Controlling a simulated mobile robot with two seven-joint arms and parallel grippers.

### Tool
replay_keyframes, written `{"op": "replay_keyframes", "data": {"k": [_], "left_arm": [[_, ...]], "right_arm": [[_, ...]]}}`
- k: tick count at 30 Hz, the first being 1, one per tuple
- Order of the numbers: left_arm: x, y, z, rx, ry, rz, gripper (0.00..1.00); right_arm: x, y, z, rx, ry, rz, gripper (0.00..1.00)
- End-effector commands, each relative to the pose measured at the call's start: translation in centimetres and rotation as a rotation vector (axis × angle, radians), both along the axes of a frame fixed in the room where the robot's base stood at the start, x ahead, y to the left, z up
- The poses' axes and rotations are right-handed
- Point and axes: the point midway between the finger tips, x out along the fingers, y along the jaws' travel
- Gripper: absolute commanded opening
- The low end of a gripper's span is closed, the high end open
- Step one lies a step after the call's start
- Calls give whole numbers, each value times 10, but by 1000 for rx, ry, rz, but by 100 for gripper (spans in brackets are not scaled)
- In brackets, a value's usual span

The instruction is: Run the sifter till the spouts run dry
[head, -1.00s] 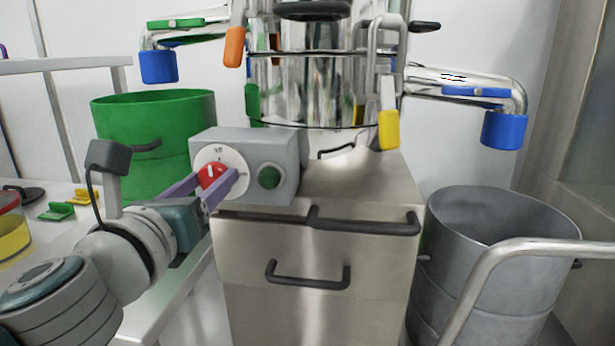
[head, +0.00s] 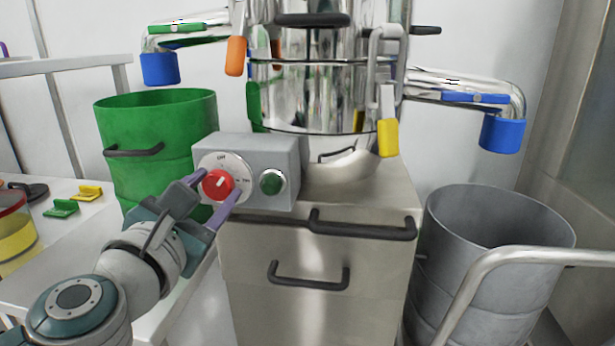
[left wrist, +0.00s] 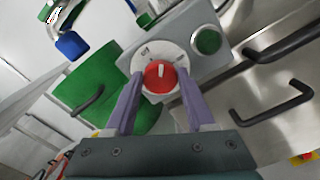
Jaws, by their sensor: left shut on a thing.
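The sifter (head: 310,95) is a shiny steel vessel on a steel cabinet. Its grey control box (head: 250,148) carries a red knob (head: 217,184) on a white dial and a dark green button (head: 271,182). My left gripper (head: 220,183) is shut on the red knob; the left wrist view shows a purple finger on each side of the knob (left wrist: 160,76). The knob's white mark tilts up and right in the head view. A left spout (head: 160,69) and a right spout (head: 503,133) end in blue sleeves; no falling stream shows below either. My right gripper is out of view.
A green drum (head: 160,115) stands below the left spout and a grey drum (head: 490,260) below the right. A bent metal rail (head: 490,262) crosses before the grey drum. Green and yellow clips (head: 62,208) lie on the left white table (head: 65,255).

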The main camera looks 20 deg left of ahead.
Motion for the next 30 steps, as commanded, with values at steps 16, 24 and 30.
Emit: {"op": "replay_keyframes", "data": {"k": [16,24,30], "left_arm": [[0,-1,1,501,122,0,0],[0,-1,0,705,171,-1,0],[0,-1,-1,807,194,0,0]], "right_arm": [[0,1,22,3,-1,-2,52],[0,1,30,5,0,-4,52],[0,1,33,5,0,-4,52]]}}
